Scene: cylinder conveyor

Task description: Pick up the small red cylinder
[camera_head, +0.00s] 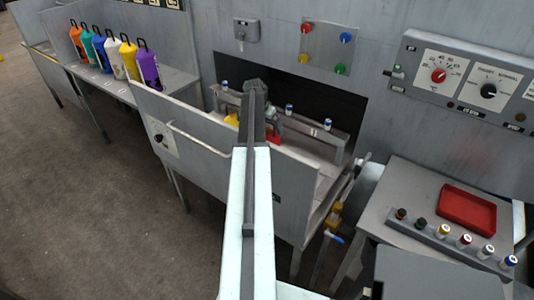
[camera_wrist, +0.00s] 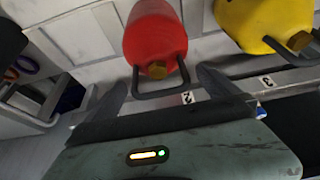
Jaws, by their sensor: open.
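A red cylinder-shaped container (camera_wrist: 156,35) with a dark cap and a black handle fills the top middle of the wrist view. My gripper (camera_wrist: 160,80) is open and empty, its fingers either side of the handle's lower end; whether they touch it I cannot tell. In the head view a red container (camera_head: 274,135) shows beside my arm in the conveyor recess, mostly hidden. A small cylinder with a red top (camera_head: 464,240) stands on a rack on the right table, well away from my gripper.
A yellow container (camera_wrist: 262,22) is close on the right in the wrist view. Small blue-topped cylinders (camera_head: 289,109) stand along the rail in the recess. A red tray (camera_head: 467,208) lies on the right table. Several coloured bottles (camera_head: 115,60) stand on the left shelf.

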